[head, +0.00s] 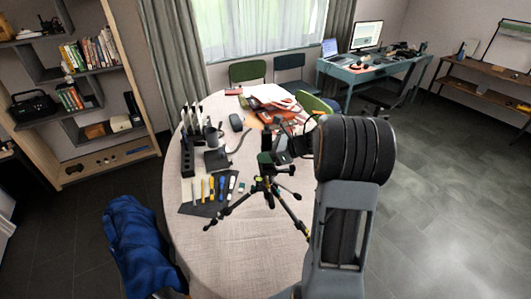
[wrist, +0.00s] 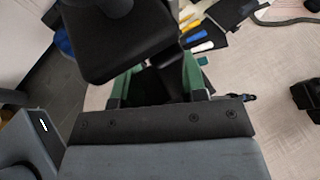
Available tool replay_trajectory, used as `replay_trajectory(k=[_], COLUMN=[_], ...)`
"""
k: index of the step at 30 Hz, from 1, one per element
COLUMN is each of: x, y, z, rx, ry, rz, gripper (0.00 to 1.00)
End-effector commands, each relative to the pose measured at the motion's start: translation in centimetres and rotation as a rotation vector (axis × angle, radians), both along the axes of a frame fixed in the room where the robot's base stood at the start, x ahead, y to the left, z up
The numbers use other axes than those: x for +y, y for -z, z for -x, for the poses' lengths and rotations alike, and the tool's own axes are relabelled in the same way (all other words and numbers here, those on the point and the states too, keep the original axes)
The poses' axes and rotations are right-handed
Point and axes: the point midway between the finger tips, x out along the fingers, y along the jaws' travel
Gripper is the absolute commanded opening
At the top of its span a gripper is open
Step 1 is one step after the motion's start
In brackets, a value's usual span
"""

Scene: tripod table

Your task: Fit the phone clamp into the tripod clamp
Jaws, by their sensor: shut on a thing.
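The black tripod (head: 266,186) stands on the round table with its legs spread. My gripper (head: 268,158) is right at the tripod's top, reaching in from the right. In the wrist view its green fingers (wrist: 156,82) are closed on a black piece, which I take to be the phone clamp (wrist: 120,42). Its bulky black part fills the upper left, close to the camera. In the head view a dark upright piece rises above the fingers. The tripod clamp is hidden or merges with the dark parts there; I cannot tell whether the two clamps touch.
The table's front is bare. A blue cloth-like thing (head: 140,240) is at the left.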

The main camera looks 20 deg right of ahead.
Motion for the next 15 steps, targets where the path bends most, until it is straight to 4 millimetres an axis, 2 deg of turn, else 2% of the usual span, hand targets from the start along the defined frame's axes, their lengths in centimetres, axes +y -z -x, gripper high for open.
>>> replay_trajectory(k=[6,7,15], x=[0.0,0.0,0.0], y=[0.62,0.6,0.53], z=[-0.01,-0.01,-0.01], rx=[0.0,0.0,0.0], ry=[0.0,0.0,0.0], rz=[0.0,0.0,0.0], gripper=[0.12,0.4,0.66])
